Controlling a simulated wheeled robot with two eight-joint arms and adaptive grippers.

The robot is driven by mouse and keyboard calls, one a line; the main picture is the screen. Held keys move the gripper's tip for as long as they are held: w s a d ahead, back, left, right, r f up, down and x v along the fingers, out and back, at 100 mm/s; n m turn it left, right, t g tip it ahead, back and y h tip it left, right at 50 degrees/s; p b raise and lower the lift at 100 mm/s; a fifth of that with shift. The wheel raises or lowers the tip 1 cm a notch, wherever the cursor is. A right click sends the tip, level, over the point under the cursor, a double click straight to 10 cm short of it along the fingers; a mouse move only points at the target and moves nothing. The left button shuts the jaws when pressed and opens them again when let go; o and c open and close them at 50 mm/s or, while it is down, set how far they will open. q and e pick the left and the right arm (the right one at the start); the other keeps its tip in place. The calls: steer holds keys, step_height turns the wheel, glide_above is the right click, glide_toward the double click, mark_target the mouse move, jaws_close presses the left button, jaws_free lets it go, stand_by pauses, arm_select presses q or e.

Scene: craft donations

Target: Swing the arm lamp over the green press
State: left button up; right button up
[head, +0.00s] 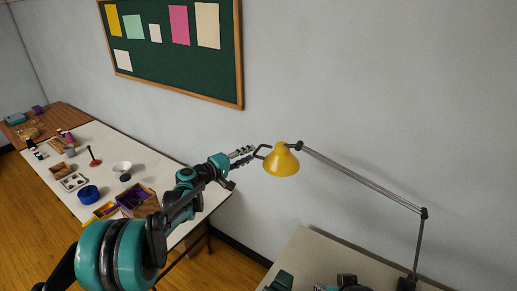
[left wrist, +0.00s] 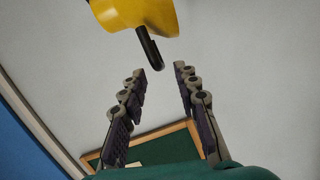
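The arm lamp has a yellow shade (head: 282,164) at the end of a thin grey arm (head: 365,182) that reaches left from the right table. My left gripper (head: 249,154) is just left of this handle. In the left wrist view my left gripper (left wrist: 159,70) is open, and the dark handle (left wrist: 150,46) reaches down to the gap between its fingertips; I see no grip on it. A dark green thing (head: 281,281), perhaps the press, is cut off by the bottom edge. My right gripper cannot be made out.
The right table (head: 312,252) stands below the lamp, and dark parts (head: 347,281) show at its cut-off front. The left table (head: 143,160) holds a blue roll (head: 89,194), a white bowl (head: 122,168) and trays. A green board (head: 176,52) hangs on the wall behind.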

mark_target(257, 150)
arm_select(q)
steer(key=x, duration=0.5)
steer(key=shift+c, duration=0.4)
jaws_close()
